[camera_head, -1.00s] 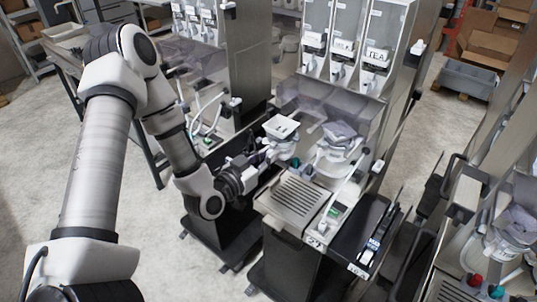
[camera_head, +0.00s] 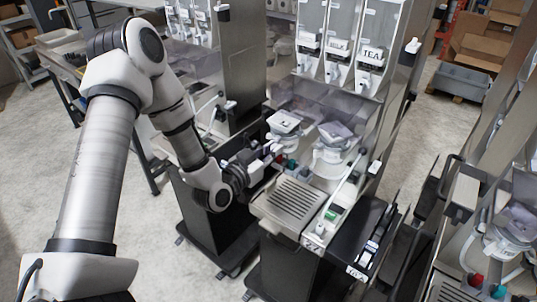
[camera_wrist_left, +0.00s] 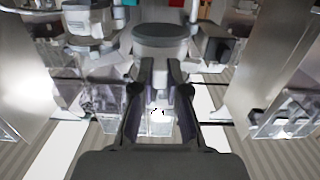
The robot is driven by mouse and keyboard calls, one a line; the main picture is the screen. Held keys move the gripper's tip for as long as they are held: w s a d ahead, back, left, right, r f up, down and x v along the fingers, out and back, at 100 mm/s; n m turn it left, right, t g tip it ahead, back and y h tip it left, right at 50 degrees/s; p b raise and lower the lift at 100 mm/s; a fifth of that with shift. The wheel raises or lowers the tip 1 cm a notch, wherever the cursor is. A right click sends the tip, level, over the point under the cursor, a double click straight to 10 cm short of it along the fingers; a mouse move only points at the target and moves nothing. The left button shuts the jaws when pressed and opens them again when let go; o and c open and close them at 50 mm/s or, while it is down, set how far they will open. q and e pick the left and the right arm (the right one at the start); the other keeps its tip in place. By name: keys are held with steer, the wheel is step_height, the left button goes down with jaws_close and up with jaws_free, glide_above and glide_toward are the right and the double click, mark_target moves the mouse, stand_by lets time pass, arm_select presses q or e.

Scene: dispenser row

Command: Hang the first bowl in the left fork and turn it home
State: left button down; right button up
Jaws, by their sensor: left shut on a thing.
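The first bowl (camera_head: 285,123), a white mixing bowl with a squarish top, is at the left side of the dispenser's bay. My left gripper (camera_head: 271,153) reaches in from the left at its front, below its top. In the left wrist view the gripper (camera_wrist_left: 160,92) has its two dark fingers closed in on the near side of a round grey-white body (camera_wrist_left: 160,42), which looks like the bowl. The left fork is hidden behind the bowl, so I cannot tell whether the bowl sits in it. My right gripper is not in view.
A second white bowl (camera_head: 334,143) stands close on the right in the same bay. A slatted drip tray (camera_head: 294,194) lies in front below. Clear canisters (camera_head: 343,45), one labelled TEA, hang above. Another dispenser (camera_head: 500,240) stands at the right.

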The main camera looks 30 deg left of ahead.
arm_select(q)
steer(key=shift+w, duration=0.25)
steer(key=shift+w, duration=0.1)
steer(key=shift+w+d+b, duration=0.15)
steer(key=shift+w+b, duration=0.45)
steer(key=shift+w, duration=0.8)
steer(key=shift+w, duration=0.1)
steer(key=shift+w+d+b, duration=0.1)
steer(key=shift+w+b, duration=0.45)
steer(key=shift+w, duration=0.8)
steer(key=shift+w, duration=0.1)
steer(key=shift+f+b, duration=0.1)
steer(key=shift+b, duration=0.2)
